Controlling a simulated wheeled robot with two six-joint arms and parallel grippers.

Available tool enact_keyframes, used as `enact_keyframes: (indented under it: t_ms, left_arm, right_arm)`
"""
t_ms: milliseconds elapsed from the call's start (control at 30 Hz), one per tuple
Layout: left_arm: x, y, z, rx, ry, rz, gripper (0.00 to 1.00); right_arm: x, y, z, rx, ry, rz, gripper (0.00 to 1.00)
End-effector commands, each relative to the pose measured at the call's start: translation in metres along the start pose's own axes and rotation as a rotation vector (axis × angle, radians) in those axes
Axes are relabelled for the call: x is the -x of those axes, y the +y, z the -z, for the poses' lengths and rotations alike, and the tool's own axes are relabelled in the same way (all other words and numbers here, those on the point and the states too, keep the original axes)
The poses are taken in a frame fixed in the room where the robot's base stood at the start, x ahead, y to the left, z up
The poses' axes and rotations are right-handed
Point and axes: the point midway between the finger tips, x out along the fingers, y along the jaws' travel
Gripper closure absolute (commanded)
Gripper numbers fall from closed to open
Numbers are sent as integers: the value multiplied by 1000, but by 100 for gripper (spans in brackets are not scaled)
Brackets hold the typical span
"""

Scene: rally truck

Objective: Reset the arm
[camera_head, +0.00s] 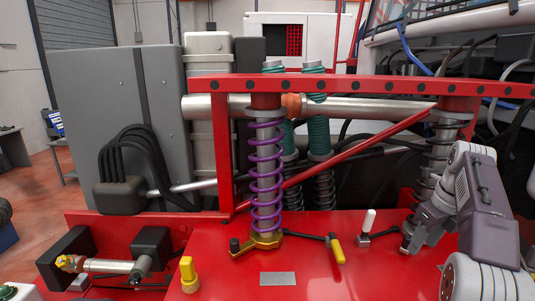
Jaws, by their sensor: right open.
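My right arm comes in from the right edge of the head view. Its gripper (411,238) hangs over the right side of the red deck (310,275), beside a white-handled lever (368,222). The gripper is open, and I see nothing held in it. My left gripper is not in view. A purple coil spring on a damper (266,175) stands upright on a brass-coloured base (262,241) in the middle of the deck.
A red perforated beam (370,86) crosses above the deck, with a slanted red brace below it. A yellow-handled lever (337,250) and a yellow knob (188,272) stand on the deck. Teal springs (319,140) stand behind. A grey cabinet (125,110) fills the left.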

Motion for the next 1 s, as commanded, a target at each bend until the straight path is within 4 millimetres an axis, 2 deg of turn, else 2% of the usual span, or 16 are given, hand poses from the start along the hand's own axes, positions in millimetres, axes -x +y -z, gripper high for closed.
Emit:
enact_keyframes:
  t_ms: [267,367,467,567,700,1000]
  left_arm:
    - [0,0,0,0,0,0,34]
    - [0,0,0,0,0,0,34]
    - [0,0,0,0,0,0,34]
    - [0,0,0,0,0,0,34]
    - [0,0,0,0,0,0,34]
    - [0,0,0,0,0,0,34]
  right_arm:
    - [-38,35,-14,479,2,0,53]
    - [-59,56,-16,728,3,1,53]
    - [-86,88,-10,1062,7,2,53]
    - [-117,130,7,1481,9,6,53]
    - [-151,180,42,1996,13,14,53]
    - [-191,254,128,2803,8,32,53]
